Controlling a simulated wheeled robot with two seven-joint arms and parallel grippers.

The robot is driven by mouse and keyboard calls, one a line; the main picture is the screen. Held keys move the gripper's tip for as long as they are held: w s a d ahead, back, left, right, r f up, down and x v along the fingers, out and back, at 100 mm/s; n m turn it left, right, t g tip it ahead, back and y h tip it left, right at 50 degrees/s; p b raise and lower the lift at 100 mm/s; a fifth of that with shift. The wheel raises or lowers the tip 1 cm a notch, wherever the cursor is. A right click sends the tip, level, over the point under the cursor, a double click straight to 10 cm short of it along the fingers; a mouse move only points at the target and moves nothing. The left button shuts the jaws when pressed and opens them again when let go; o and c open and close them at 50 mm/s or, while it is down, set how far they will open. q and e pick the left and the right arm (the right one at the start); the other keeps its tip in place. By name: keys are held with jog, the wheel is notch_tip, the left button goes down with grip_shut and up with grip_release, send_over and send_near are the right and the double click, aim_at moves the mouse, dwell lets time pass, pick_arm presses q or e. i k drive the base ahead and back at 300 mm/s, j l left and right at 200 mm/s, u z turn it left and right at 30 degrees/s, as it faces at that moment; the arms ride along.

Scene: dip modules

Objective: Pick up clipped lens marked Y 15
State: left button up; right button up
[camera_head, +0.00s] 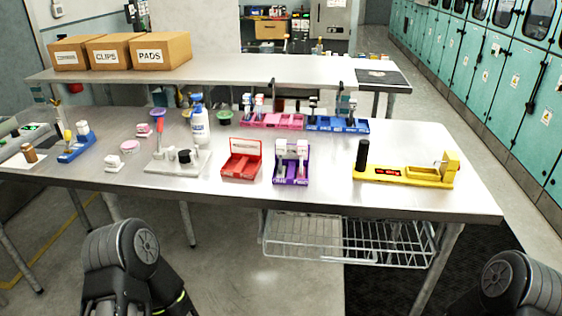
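No label reading Y 15 can be made out at this size, so I cannot tell which item is the marked lens. Upright pale clip-like pieces stand in a purple rack (291,181) at the table's middle front. Similar small pieces stand in a pink rack (277,125) and a blue rack (337,125) behind it. Part of my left arm (122,252) shows at the bottom left and part of my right arm (520,285) at the bottom right. Both are in front of the table, apart from everything on it. Neither gripper's fingers show.
On the steel table (470,195) stand an open red box (240,165), a yellow device (400,178), a pale stand (172,166), a white bottle (200,125) and a blue holder (76,150). A wire shelf (345,240) hangs below. Cardboard boxes (160,52) stand behind.

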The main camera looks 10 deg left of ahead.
aim_at(281, 144)
jog(key=j+z, duration=0.15)
jog(key=z, duration=1)
jog(key=j+z, duration=0.3)
jog(key=k+j+z, duration=0.1)
jog(key=j+z, duration=0.2)
jog(key=j, duration=0.15)
jog(key=k+j+z, duration=0.1)
jog(key=j+z, duration=0.2)
jog(key=k+j+z, duration=0.15)
jog(key=j+z, duration=0.15)
jog(key=j, duration=0.15)
jog(key=k+j, duration=0.2)
jog(key=j, duration=0.15)
jog(key=k+j, duration=0.2)
jog(key=j, duration=0.15)
jog(key=k+j+z, duration=0.1)
jog(key=j, duration=0.25)
jog(key=k, duration=0.1)
